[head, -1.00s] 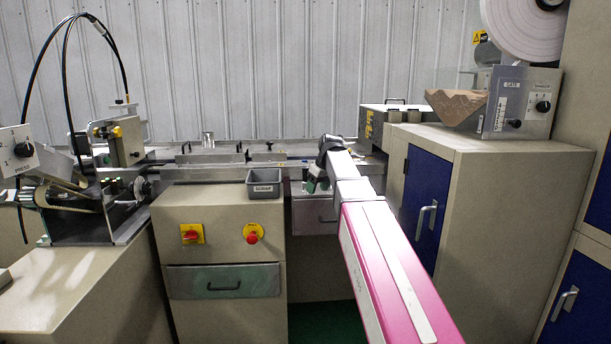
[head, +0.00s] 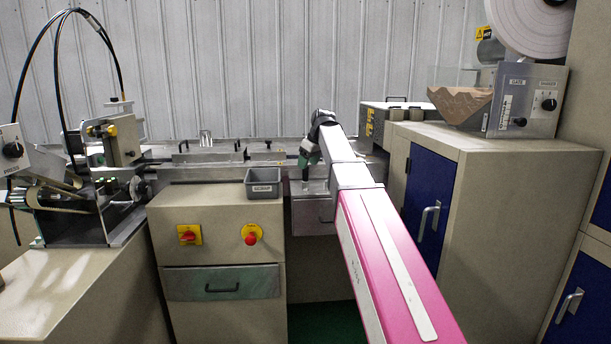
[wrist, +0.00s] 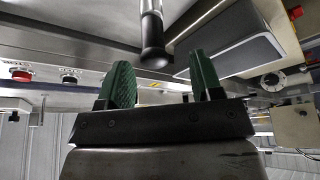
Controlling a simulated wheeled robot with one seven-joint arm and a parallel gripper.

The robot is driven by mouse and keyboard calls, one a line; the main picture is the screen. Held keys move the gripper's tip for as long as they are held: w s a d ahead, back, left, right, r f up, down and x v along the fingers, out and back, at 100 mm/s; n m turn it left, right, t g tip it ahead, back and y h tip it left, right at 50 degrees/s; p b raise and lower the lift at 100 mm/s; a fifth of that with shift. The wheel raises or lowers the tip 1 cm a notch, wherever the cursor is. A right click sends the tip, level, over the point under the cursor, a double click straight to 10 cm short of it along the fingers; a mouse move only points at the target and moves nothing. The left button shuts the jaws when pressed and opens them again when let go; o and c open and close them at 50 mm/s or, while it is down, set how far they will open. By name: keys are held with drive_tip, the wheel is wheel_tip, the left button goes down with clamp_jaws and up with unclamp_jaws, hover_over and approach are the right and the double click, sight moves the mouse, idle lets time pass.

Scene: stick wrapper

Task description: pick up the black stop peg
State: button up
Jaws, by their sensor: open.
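In the head view, my gripper (head: 307,157) is at the end of my arm, over the machine bed right of the grey bin. A thin dark upright shape just below it may be the peg (head: 305,174). The arm hides part of this area.
A grey bin (head: 263,183) stands close to the left of the gripper. Short dark posts (head: 238,146) stand on the machine bed behind it. A beige cabinet with blue doors (head: 431,192) stands to the right. A red knob (head: 251,239) is on the front panel.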

sight(305, 172)
drive_tip(key=shift+w+d+x, duration=0.1)
drive_tip(key=shift+w+x, duration=0.05)
drive_tip(key=shift+x, duration=1.2)
drive_tip(key=shift+w+d+x, duration=0.15)
drive_tip(key=shift+x, duration=1.25)
drive_tip(key=shift+r, duration=0.1)
drive_tip(key=c, duration=1)
